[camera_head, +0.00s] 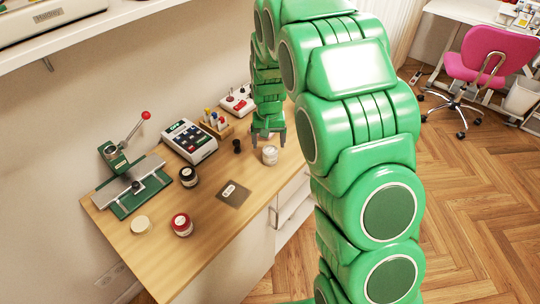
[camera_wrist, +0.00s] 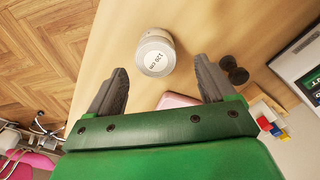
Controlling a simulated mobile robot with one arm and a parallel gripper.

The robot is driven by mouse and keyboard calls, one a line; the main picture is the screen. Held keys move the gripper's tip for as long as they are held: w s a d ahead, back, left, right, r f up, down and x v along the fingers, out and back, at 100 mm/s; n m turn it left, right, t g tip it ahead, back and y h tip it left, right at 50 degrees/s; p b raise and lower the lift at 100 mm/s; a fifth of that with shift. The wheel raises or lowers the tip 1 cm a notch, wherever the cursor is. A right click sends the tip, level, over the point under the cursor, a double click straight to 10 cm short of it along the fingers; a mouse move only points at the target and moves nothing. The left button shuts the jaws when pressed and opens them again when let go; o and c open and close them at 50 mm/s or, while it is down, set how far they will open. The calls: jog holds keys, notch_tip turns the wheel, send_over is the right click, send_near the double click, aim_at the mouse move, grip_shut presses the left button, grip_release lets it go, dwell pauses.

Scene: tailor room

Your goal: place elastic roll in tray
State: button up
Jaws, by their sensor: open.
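A white roll with dark lettering on its label (camera_wrist: 155,55) stands on the wooden table; it is probably the elastic roll. It also shows in the head view (camera_head: 270,156), near the table's right edge. My gripper (camera_wrist: 160,73) is open and empty, its fingers pointing down at the table. The roll lies just beyond the gap between the fingertips in the wrist view, apart from both. In the head view my gripper (camera_head: 269,139) is just behind the roll. A pink flat object (camera_wrist: 178,101), partly hidden by my gripper, may be the tray; I cannot tell.
Black spools (camera_head: 237,146) stand left of my gripper. A label machine (camera_head: 189,141), a colourful peg block (camera_head: 216,123) and a green lever press (camera_head: 130,180) line the wall side. Dark and red-lidded jars (camera_head: 181,224) and a brown card (camera_head: 233,194) lie nearer. Bare table surrounds the card.

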aim_at(270, 149)
jog(key=shift+s+d+f, duration=0.1)
jog(key=shift+f, duration=1.55)
jog(key=shift+s+d+f, duration=0.1)
jog(key=shift+f, duration=1.5)
jog(key=c, duration=1.2)
jog(key=shift+r, duration=0.1)
